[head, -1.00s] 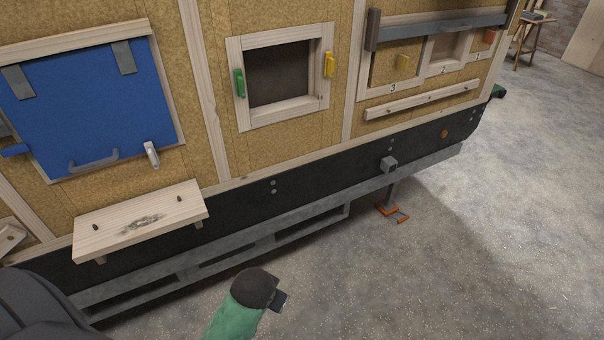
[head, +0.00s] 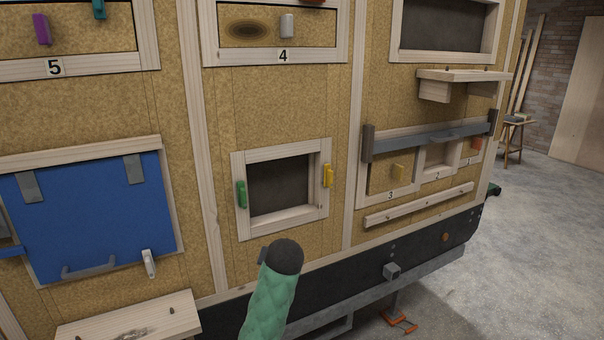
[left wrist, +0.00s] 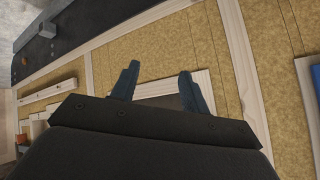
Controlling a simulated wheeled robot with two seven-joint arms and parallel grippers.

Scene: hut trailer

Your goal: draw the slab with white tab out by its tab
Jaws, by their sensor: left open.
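The slab with the white tab (head: 262,29) lies in the framed opening numbered 4, high on the wall in the head view. Its face is tan with a dark knot at left. The upright white tab (head: 287,25) stands out at its right. In the left wrist view my left gripper (left wrist: 159,69) is open, its two fingers apart and nothing between them. It is in front of the wall by a pale-framed opening, away from the slab. My right gripper is not in view.
Below opening 4 is a framed dark opening (head: 283,184) with a green and a yellow tab. A blue hatch (head: 90,215) is at left, a small shelf (head: 130,318) under it. Another shelf (head: 465,75) juts out at upper right. A green-covered arm part of mine stands low in the middle.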

